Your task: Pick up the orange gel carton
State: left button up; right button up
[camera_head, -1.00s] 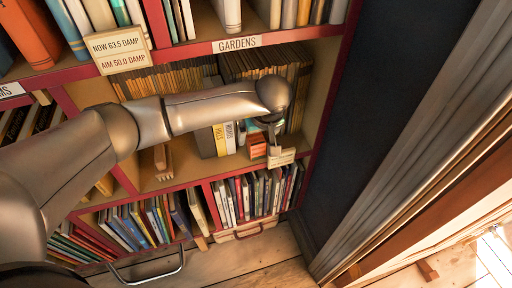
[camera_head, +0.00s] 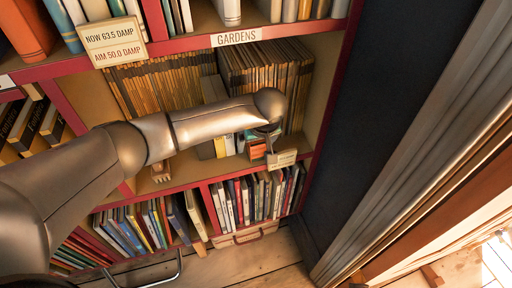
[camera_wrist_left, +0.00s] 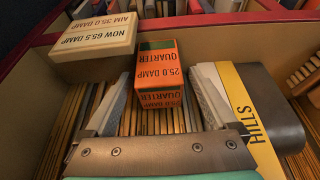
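The orange gel carton (camera_head: 257,150) stands on the middle shelf, below the "GARDENS" label and behind the shelf's front edge. In the left wrist view the carton (camera_wrist_left: 160,72) is a small orange box with a green band and dark "25.0 DAMP QUARTER" lettering. My left gripper (camera_head: 271,140) is at the carton in the head view, partly hiding it. In the left wrist view my left gripper (camera_wrist_left: 161,92) is open, with one finger on each side of the carton and visible gaps between. My right gripper is not in view.
A cream label block (camera_wrist_left: 95,38) reading "NOW 65.5 DAMP" sits close left of the carton. A yellow-striped "HILLS" book (camera_wrist_left: 248,115) stands close right. Rows of thin brown volumes (camera_head: 160,88) fill the shelf behind. A dark panel (camera_head: 375,110) borders the shelves on the right.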

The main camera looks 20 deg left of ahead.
pick_arm(q)
jog(key=c, duration=1.3)
grip_shut()
jog(key=shift+r, duration=0.25)
